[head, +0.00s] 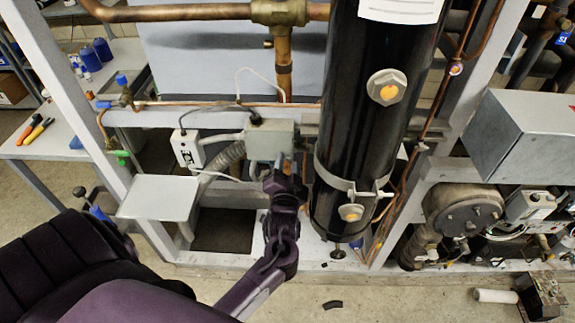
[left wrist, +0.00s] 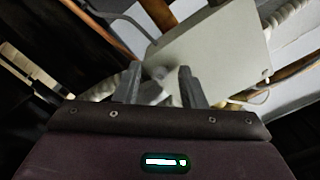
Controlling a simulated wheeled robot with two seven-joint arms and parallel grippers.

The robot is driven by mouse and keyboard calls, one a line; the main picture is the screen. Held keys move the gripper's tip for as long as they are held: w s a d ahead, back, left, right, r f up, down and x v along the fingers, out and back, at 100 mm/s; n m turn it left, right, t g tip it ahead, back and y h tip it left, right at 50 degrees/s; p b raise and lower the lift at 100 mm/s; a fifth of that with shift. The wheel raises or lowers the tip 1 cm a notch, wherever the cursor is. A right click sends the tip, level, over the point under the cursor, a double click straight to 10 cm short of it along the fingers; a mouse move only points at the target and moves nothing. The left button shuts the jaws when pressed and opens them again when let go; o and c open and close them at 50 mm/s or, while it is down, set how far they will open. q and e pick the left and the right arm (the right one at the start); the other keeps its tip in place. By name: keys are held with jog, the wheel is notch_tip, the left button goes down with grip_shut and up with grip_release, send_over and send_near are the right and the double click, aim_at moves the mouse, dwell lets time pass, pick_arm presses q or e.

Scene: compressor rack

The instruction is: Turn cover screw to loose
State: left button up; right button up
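A light grey control box (head: 270,140) is mounted on the frame left of the black cylinder. Its pale cover (left wrist: 210,50) fills the upper middle of the left wrist view. My left gripper (head: 284,168) is at the lower right edge of the box in the head view. In the left wrist view its two fingers (left wrist: 158,82) stand apart, near a corner of the box. A small blurred grey shape shows between the fingertips, and I cannot tell whether it is the cover screw. The fingers do not visibly close on it. My right gripper is not in view.
The black cylinder (head: 362,110) stands close to the right of my left gripper. A grey junction box (head: 160,197) and a white switch box (head: 187,148) are to the left. Copper pipe (head: 225,104) runs above. A larger grey box (head: 520,135) is at far right.

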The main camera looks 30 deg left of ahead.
pick_arm(q)
jog(key=shift+s+d, duration=0.3)
jog(key=shift+s, duration=0.1)
jog(key=b+v, duration=0.1)
jog(key=v, duration=0.5)
jog(key=shift+s+b, duration=0.3)
jog(key=shift+s, duration=0.05)
jog(key=shift+d, duration=0.15)
jog(key=w+a+m+p, duration=0.1)
jog(key=w+m, duration=0.1)
jog(key=m, duration=0.2)
jog(key=w+a+m+p, duration=0.1)
jog(key=w+m, duration=0.1)
jog(key=m, duration=0.3)
jog(key=w+a+m+p, duration=0.1)
jog(key=w+a+m, duration=0.1)
jog(key=m, duration=0.2)
jog(key=shift+w+r+m+p, duration=0.15)
jog(key=shift+w+m+p, duration=0.15)
jog(key=shift+w, duration=0.05)
